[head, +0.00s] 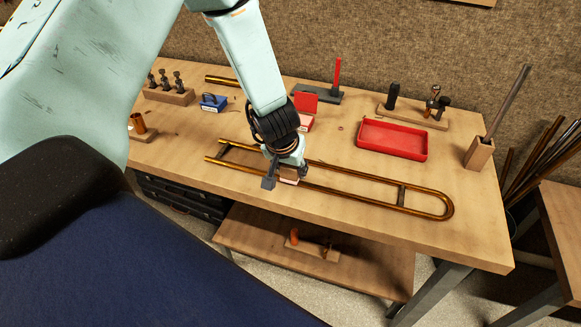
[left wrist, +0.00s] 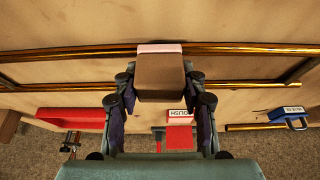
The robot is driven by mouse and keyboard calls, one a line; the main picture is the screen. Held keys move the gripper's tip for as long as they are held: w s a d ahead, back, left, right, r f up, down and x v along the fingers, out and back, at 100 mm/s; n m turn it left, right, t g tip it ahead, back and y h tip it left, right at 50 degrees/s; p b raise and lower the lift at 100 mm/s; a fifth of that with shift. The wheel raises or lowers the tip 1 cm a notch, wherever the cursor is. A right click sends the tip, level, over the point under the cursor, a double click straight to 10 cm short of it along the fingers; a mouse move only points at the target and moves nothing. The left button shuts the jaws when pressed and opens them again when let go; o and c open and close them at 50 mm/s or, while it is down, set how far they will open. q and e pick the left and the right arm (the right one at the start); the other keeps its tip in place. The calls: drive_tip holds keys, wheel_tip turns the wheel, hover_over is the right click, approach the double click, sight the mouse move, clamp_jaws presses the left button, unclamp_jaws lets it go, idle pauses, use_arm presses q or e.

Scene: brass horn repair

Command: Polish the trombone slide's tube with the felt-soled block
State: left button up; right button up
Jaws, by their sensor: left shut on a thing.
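The trombone slide (head: 424,212) is a long brass U lying flat on the wooden bench, its bend at the right; its two tubes run across the left wrist view (left wrist: 240,50). My left gripper (head: 284,176) is over the slide's near tube, left of the middle. It is shut on the felt-soled block (left wrist: 160,78), a brown block with a pale pink sole. The sole lies at the near tube in the left wrist view; I cannot tell whether it presses on it. The gripper hides part of the block and tubes. My right gripper is out of view.
A red tray (head: 392,153) and a red-lidded polish tin (head: 306,103) stand behind the slide. A blue padlock-shaped item (head: 213,103) is at the back left. A wooden holder with a rod (head: 479,153) stands at the right. The bench right of the bend is clear.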

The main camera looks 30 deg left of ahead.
use_arm(q)
drive_tip(key=shift+w+d+r, duration=0.1)
drive_tip(key=shift+w+d, duration=0.1)
drive_tip(key=shift+d, duration=0.7)
drive_tip(key=shift+w+d, duration=0.2)
drive_tip(key=shift+d, duration=0.65)
drive_tip(key=shift+w+d+b, duration=0.2)
drive_tip(key=shift+d+b, duration=0.1)
drive_tip(key=shift+d, duration=0.6)
drive_tip(key=shift+w+d+b, duration=0.15)
drive_tip(key=shift+d+b, duration=0.1)
drive_tip(key=shift+d, duration=0.6)
drive_tip(key=shift+w+d, duration=0.1)
drive_tip(key=shift+d, duration=0.35)
drive_tip(key=shift+w+d+p, duration=0.2)
drive_tip(key=shift+d+p, duration=0.1)
drive_tip(key=shift+d, duration=0.35)
drive_tip(key=shift+w+d+p, duration=0.15)
drive_tip(key=shift+d+p, duration=0.1)
drive_tip(key=shift+d, duration=0.35)
drive_tip(key=shift+s+a+f, duration=0.1)
drive_tip(key=shift+f, duration=0.1)
